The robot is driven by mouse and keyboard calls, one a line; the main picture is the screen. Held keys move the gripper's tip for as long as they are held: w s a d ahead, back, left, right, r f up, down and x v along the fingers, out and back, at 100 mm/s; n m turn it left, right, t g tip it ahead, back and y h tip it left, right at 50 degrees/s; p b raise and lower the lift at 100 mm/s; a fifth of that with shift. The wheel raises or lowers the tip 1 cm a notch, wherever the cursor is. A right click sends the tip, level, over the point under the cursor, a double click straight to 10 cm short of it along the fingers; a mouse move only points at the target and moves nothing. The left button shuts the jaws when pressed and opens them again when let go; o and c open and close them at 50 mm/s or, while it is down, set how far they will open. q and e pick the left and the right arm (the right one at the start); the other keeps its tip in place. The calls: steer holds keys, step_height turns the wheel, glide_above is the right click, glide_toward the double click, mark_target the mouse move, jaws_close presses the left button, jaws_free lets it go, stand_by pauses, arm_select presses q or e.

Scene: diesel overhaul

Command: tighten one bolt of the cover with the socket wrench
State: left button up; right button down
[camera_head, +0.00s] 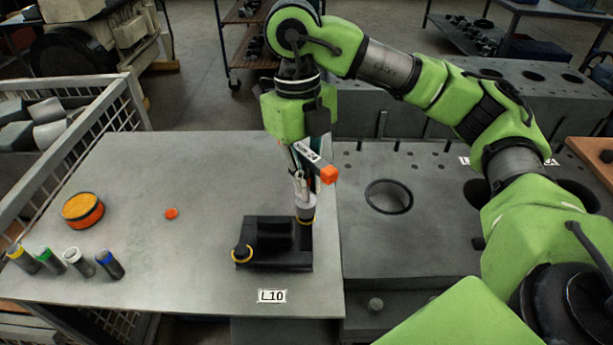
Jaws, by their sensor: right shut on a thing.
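The black cover (272,243) lies on the grey table near its right front edge, with a raised block in its middle. One yellow-ringed bolt (242,253) stands at its left end. A second yellow ring (306,219) shows at its right end, with the bolt there hidden under the socket. My right gripper (303,172) points down above that end, shut on the socket wrench (328,174), which has an orange end. The wrench's grey socket (306,207) stands upright over the right bolt and appears to touch it. My left gripper is out of view.
An orange tape-like roll (83,209), a small orange piece (171,213) and several colour-capped cylinders (78,260) are on the table's left side. A mesh crate (108,105) borders the left. An engine block (400,232) with round bores adjoins the right. The table's back middle is clear.

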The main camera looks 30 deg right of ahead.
steer(key=n, duration=0.4)
steer(key=shift+r+h, duration=0.1)
steer(key=shift+h, duration=0.2)
steer(key=n, duration=0.4)
steer(key=shift+d, duration=0.1)
